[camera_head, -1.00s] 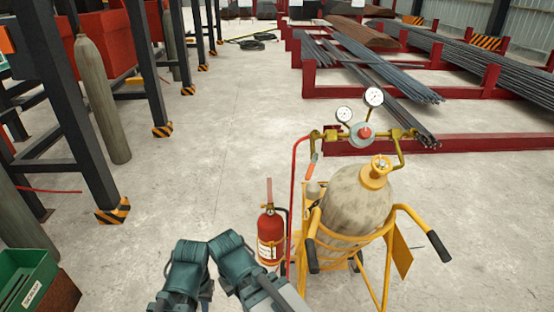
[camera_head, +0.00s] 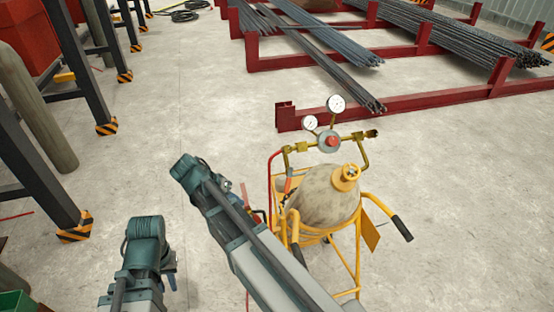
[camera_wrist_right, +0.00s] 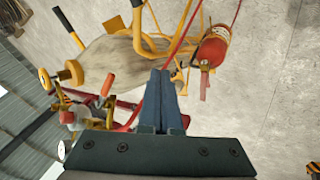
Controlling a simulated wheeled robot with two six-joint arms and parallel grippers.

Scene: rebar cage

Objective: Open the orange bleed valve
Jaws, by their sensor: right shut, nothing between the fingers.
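The orange lever of the bleed valve (camera_head: 289,184) hangs below the left end of the brass regulator pipe (camera_head: 300,147), by the red hose, in the head view. In the right wrist view an orange-red lever (camera_wrist_right: 107,85) shows left of my fingers. My right gripper (camera_wrist_right: 160,78) is shut and empty, apart from the lever. In the head view its arm reaches up left of the cylinder and its fingers are largely hidden. My left gripper (camera_head: 170,266) is low on the left, away from the valve; its fingers are not clear.
The tan gas cylinder (camera_head: 328,200) stands in a yellow cart with black-gripped handles (camera_head: 402,228). A red fire extinguisher (camera_wrist_right: 213,46) stands beside the cart, mostly behind my right arm in the head view. A red rebar rack (camera_head: 420,102) lies behind. Open floor is at right.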

